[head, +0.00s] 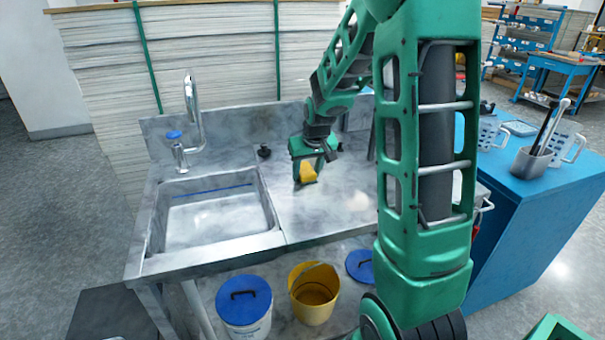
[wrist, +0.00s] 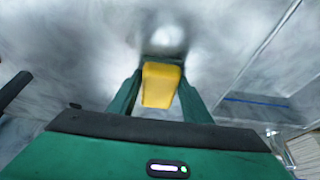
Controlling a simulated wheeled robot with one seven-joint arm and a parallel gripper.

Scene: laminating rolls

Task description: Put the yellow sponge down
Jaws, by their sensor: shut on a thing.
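The yellow sponge (head: 308,173) is between the fingers of my gripper (head: 309,172), over the bare worktop to the right of the sink in the head view. In the wrist view the sponge (wrist: 160,85) sits between the two green fingers of my gripper (wrist: 160,95), which is shut on it. The grey metal worktop (head: 335,205) lies below. I cannot tell whether the sponge touches the worktop or hangs just above it.
A sink basin (head: 215,215) with a tap (head: 192,110) is to the left. A small black object (head: 264,151) stands near the back edge. A blue cabinet (head: 540,200) with utensils is at right. A blue-lidded bucket (head: 244,305) and yellow bucket (head: 313,293) are below.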

